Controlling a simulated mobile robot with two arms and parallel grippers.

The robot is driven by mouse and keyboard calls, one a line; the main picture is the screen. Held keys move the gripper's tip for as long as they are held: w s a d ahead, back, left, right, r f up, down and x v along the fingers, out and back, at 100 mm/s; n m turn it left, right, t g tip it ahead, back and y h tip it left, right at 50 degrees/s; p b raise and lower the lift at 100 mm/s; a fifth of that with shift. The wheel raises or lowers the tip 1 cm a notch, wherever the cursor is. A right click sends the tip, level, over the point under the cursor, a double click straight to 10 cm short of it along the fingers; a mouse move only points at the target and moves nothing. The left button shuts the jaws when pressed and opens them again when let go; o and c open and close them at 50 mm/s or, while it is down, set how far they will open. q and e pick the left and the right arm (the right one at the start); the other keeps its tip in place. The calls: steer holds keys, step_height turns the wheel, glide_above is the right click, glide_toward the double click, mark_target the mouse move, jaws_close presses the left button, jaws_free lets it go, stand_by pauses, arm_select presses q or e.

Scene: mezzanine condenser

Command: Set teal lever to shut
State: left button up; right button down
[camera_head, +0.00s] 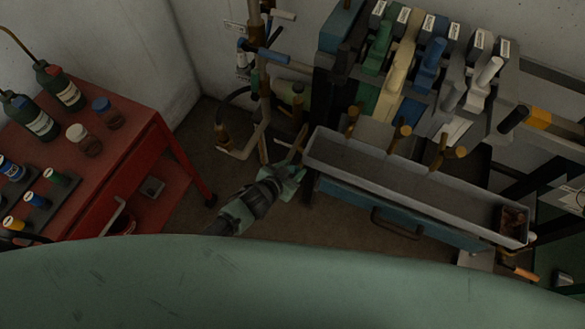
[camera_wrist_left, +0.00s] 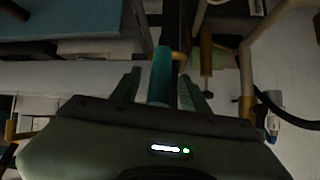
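A teal bar, which looks like the teal lever (camera_wrist_left: 161,75), shows in the left wrist view between the fingers of my left gripper (camera_wrist_left: 160,80). Dark gaps show between the bar and the fingers, so the gripper looks open around or just behind it; contact cannot be told. In the head view my left gripper (camera_head: 300,165) is low, at the left end of a grey tray, beside upright pipework. The teal lever is not clearly visible there. My right gripper is in neither view.
The grey tray (camera_head: 400,183) is close to the gripper's right. Pipes (camera_head: 262,110) with a blue-handled lever (camera_head: 274,56) stand behind. Colored levers (camera_head: 430,62) line the rack. A red table (camera_head: 120,160) with bottles stands left. Some floor (camera_head: 345,217) is clear.

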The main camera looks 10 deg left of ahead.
arm_select(q)
steer(key=v, duration=0.7)
steer(key=shift+s+a+r, duration=0.15)
steer(key=shift+s+r, duration=0.05)
steer(key=shift+s, duration=0.05)
